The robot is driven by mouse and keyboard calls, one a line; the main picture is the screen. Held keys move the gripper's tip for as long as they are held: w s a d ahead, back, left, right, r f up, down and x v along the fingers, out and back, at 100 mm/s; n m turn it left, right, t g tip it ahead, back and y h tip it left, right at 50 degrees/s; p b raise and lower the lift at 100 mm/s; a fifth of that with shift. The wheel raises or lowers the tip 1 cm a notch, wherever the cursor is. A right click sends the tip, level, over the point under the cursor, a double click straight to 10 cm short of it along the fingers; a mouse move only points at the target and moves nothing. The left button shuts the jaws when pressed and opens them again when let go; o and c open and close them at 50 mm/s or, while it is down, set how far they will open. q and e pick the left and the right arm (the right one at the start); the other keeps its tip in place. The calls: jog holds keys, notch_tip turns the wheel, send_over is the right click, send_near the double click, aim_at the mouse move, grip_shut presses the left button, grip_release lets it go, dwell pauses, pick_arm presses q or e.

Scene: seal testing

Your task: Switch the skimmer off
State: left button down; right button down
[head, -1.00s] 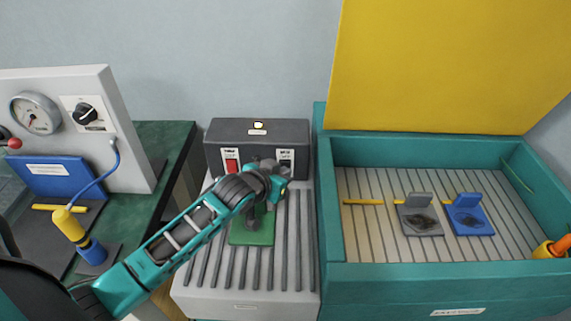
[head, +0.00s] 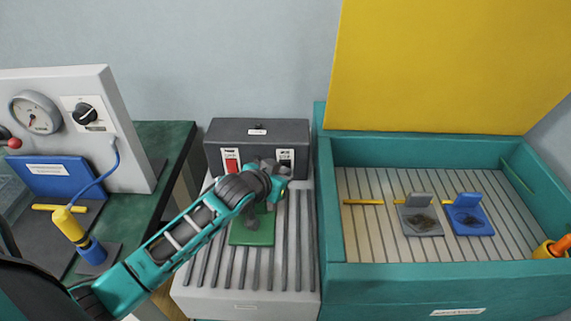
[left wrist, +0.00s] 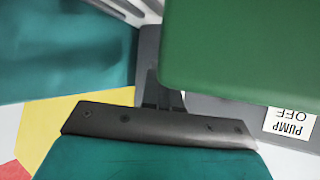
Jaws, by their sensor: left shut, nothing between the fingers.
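The dark grey switch box (head: 258,147) stands at the back of the ribbed grey bench. It has a red switch (head: 231,167) on its left and a dark switch (head: 286,163) on its right, each below a small label. The lamp on top (head: 258,126) is dark. In the left wrist view an upside-down label (left wrist: 291,127) reads "PUMP OFF"; the right switch's label is too small to read. My left gripper (head: 280,172) is shut and empty at the right switch, partly covering it. Its fingers (left wrist: 162,95) show dark in the wrist view; contact cannot be told.
A green holder (head: 252,238) stands on the bench beneath my left arm and fills much of the wrist view. The teal tank (head: 440,283) with grey and blue holders (head: 467,217) is right of the box. The gauge panel (head: 125,135) is at left.

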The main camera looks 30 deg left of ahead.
pick_arm(q)
jog(key=shift+s+d, duration=0.2)
jog(key=shift+s, duration=0.2)
jog(key=shift+s, duration=0.1)
jog(key=shift+s+d+f, duration=0.1)
jog(key=shift+s+d, duration=0.25)
jog(key=shift+s, duration=0.4)
jog(key=shift+s+d+f, duration=0.15)
jog(key=shift+s+d, duration=0.25)
jog(key=shift+s, duration=0.3)
jog(key=shift+s+d+f, duration=0.1)
jog(key=shift+s+d, duration=0.25)
jog(key=shift+s, duration=0.4)
